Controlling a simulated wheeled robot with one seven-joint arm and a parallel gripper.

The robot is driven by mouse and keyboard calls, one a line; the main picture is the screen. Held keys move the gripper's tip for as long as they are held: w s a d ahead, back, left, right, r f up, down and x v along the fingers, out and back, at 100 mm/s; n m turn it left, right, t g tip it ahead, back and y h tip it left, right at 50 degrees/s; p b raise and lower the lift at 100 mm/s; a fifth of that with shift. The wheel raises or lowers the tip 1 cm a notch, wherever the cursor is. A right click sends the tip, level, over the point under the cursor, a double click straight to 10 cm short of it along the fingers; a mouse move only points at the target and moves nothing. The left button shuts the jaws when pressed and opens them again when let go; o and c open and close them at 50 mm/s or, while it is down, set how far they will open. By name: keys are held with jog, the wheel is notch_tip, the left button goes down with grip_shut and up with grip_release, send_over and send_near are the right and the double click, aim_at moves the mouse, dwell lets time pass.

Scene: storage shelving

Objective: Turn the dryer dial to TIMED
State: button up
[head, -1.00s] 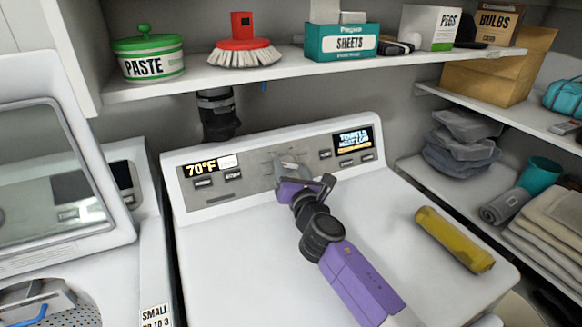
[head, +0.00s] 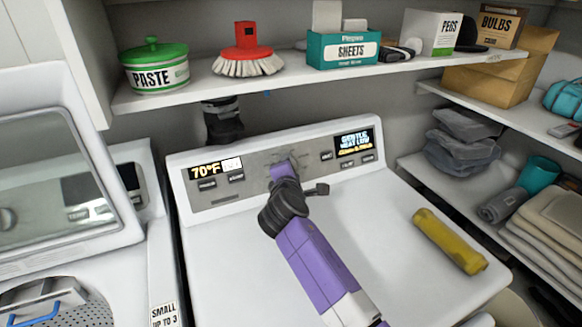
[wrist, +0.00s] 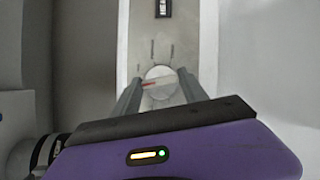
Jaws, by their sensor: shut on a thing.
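The dryer (head: 235,240) stands in the middle of the head view, with a control panel along its back. The dial is hidden behind my gripper (head: 284,163) in the head view. In the wrist view the round pale dial (wrist: 161,86) with a reddish pointer mark sits between the two fingers of my gripper (wrist: 159,90). The fingers are shut on the dial. Small labels surround the dial, too blurred to read.
A yellow cylinder (head: 448,240) lies on the dryer top at right. Above the panel, a shelf (head: 200,98) holds a PASTE tub (head: 154,68), a red brush (head: 247,52) and a SHEETS box (head: 343,50). A washer with a raised lid (head: 55,175) stands at left.

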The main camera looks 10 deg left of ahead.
jog(key=m+g, duration=0.1)
jog(key=m, duration=0.2)
jog(key=m+g+h+p, duration=0.1)
jog(key=m, duration=0.2)
jog(key=shift+w+r+g+p, duration=0.1)
jog(key=shift+r+g+p, duration=0.1)
jog(key=shift+g+p, duration=0.1)
jog(key=m+g, duration=0.1)
jog(key=m, duration=0.1)
jog(key=m+g+y, duration=0.1)
jog(key=m, duration=0.2)
jog(key=shift+w+g, duration=0.1)
jog(key=shift+g, duration=0.3)
jog(key=m+g+y, duration=0.1)
jog(key=m, duration=0.1)
jog(key=m+g, duration=0.1)
jog(key=m, duration=0.2)
jog(key=shift+w+d+y+b, duration=0.1)
jog(key=shift+d+y+b, duration=0.1)
jog(key=shift+y+b, duration=0.2)
jog(key=m+g+y+b, duration=0.1)
jog(key=m, duration=0.1)
jog(key=m+y+b, duration=0.1)
jog(key=m, duration=0.1)
jog(key=shift+d+f+g, duration=0.1)
jog(key=shift+g, duration=0.3)
jog(key=shift+m+y, duration=0.3)
jog(key=o, duration=1.3)
jog(key=shift+o, duration=0.2)
jog(key=shift+r, duration=0.2)
